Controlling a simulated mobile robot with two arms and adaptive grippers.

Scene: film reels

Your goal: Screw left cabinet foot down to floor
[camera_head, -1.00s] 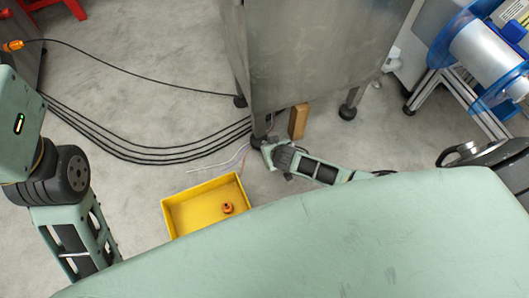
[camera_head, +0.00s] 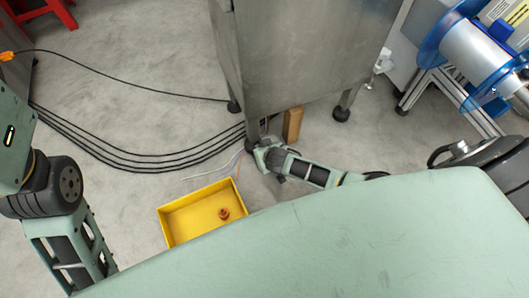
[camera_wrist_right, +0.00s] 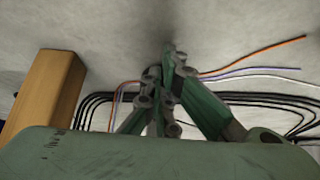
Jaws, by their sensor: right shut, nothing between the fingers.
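The grey metal cabinet (camera_head: 305,60) stands on short legs at the top middle of the head view. Its front left leg (camera_head: 252,129) comes down right beside my right gripper (camera_head: 262,150), which hides most of the foot. In the right wrist view the right gripper's fingers (camera_wrist_right: 168,60) are together with nothing between them, low over the floor. No cabinet foot is clear in that view. I cannot tell whether the gripper touches the foot or whether the foot meets the floor. My left arm is at the left edge; its gripper is out of frame.
A wooden block (camera_head: 292,124) stands just right of the leg, also in the right wrist view (camera_wrist_right: 46,92). Black cables (camera_head: 140,160) and thin coloured wires (camera_wrist_right: 240,72) run along the floor. A yellow bin (camera_head: 180,217) holds a small orange part (camera_head: 224,213). The right foot (camera_head: 341,114) is visible.

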